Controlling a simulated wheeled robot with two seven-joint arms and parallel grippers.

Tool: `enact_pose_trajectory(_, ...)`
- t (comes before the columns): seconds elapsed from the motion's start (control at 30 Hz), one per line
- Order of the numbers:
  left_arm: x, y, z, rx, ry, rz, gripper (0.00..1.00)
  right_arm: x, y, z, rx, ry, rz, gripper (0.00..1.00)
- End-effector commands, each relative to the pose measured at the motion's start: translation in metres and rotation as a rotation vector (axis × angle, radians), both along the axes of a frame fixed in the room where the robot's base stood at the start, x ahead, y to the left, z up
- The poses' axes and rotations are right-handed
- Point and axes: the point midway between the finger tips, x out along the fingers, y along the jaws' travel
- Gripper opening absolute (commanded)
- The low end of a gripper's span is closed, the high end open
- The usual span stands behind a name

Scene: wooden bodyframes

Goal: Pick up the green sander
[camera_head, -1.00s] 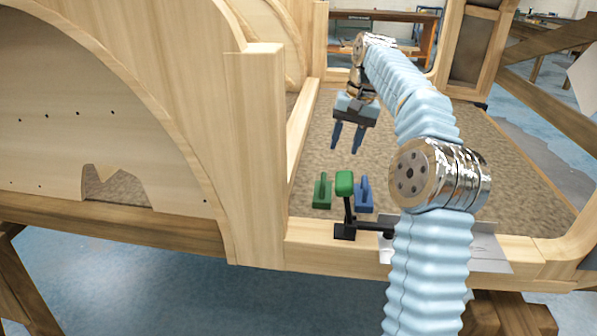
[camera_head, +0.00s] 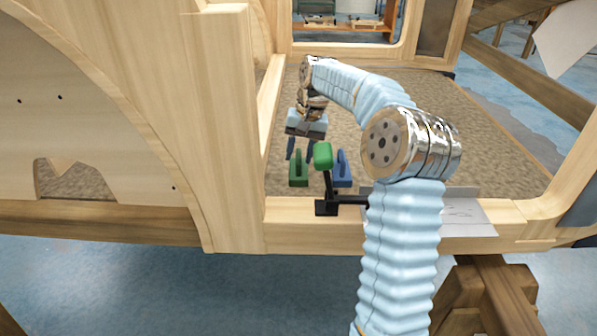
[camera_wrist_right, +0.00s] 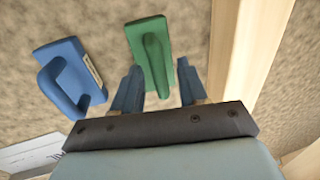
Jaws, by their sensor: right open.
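The green sander (camera_head: 298,173) is a flat block with a raised handle, lying on the brown carpeted panel just behind the front wooden rail. It also shows in the right wrist view (camera_wrist_right: 150,48), where its handle lines up between my two blue fingers. My right gripper (camera_head: 299,150) is open and empty, pointing down by the sander, apparently above and slightly behind it. In the right wrist view its fingertips (camera_wrist_right: 159,68) lie on either side of the sander's near part. I cannot tell whether they touch it. My left gripper is out of view.
A blue sander (camera_head: 342,168) lies close to the right of the green one. A black clamp with a green handle (camera_head: 322,156) stands on the front rail (camera_head: 290,238). A wooden post (camera_head: 232,130) rises at left. A paper sheet (camera_head: 470,210) lies on the rail.

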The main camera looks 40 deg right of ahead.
Motion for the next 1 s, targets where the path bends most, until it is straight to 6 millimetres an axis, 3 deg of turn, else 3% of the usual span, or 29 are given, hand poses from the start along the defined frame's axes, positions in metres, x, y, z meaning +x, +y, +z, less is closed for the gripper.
enact_pose_trajectory(0.1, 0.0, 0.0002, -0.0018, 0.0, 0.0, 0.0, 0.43, 0.0014, 0.0016, -0.0129, 0.0, 0.0, -0.001, 0.42)
enact_pose_trajectory(0.37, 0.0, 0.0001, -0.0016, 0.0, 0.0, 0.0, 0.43, 0.0018, 0.0019, -0.0149, 0.0, -0.001, -0.001, 0.41)
enact_pose_trajectory(0.63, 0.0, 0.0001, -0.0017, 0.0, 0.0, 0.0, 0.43, 0.0018, 0.0019, -0.0148, 0.0, -0.001, -0.001, 0.0)
enact_pose_trajectory(1.0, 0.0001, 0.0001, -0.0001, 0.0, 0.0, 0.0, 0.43, 0.0023, 0.0021, -0.0076, -0.001, -0.003, -0.001, 0.0)
